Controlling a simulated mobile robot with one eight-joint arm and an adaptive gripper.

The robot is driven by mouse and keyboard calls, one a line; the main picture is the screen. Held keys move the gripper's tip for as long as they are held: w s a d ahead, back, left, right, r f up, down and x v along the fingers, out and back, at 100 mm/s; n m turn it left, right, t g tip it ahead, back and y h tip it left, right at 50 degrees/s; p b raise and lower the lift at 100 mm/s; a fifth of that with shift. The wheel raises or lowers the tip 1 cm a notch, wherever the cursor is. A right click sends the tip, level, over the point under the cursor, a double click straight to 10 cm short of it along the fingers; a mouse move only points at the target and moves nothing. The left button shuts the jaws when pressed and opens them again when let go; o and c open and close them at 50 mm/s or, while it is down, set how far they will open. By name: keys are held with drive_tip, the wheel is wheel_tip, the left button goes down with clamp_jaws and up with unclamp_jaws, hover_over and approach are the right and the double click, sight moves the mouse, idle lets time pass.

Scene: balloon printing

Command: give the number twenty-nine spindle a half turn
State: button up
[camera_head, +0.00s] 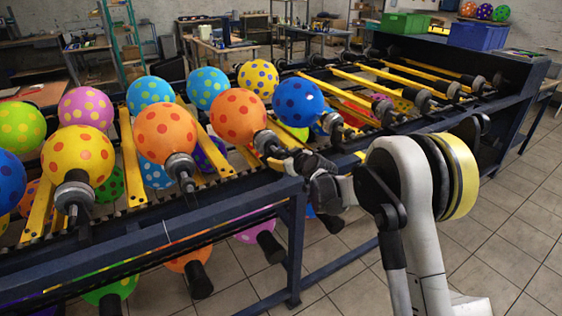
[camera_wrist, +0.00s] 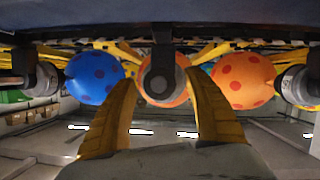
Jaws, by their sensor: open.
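No number can be read on any spindle. In the wrist view, a dark round spindle end with a grey face (camera_wrist: 162,76) sits between the yellow fingers of my gripper (camera_wrist: 160,88), which is open. Gaps show on both sides of it. An orange balloon (camera_wrist: 176,97) is behind this spindle. In the head view, my gripper (camera_head: 292,163) is at the outer end of the spindle bearing an orange balloon with red dots (camera_head: 238,116). The dark arm end hides part of this spindle and the fingertips.
A neighbouring spindle (camera_head: 183,170) carries another orange balloon (camera_head: 165,132). On the other side is a blue balloon (camera_head: 298,101) on its spindle (camera_head: 331,123). The dark rack rail (camera_head: 150,237) runs below them. Empty spindles (camera_head: 417,98) lie farther right. Tiled floor in front is clear.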

drive_tip(key=shift+w+a+f, duration=0.2)
drive_tip(key=shift+w+a, duration=0.05)
drive_tip(key=shift+w, duration=0.15)
drive_tip(key=shift+c, duration=0.3)
drive_tip(key=c, duration=1.1)
drive_tip(key=shift+r+m, duration=0.1)
drive_tip(key=shift+m, duration=0.2)
drive_tip(key=shift+c, duration=0.2)
drive_tip(key=shift+d+m+g+y+p, duration=0.1)
drive_tip(key=shift+m+g+y+p, duration=0.35)
drive_tip(key=shift+m+y, duration=0.6)
drive_tip(key=m+g+y, duration=0.1)
drive_tip(key=m, duration=0.2)
drive_tip(key=shift+m+y, duration=0.25)
drive_tip(key=shift+y, duration=0.1)
drive_tip(key=m+y, duration=0.2)
drive_tip(key=m, duration=0.1)
drive_tip(key=shift+g+b, duration=0.25)
drive_tip(key=shift+b, duration=0.05)
drive_tip(key=m+y+b, duration=0.1)
drive_tip(key=m, duration=0.2)
drive_tip(key=shift+y, duration=0.3)
drive_tip(key=shift+m, duration=0.5)
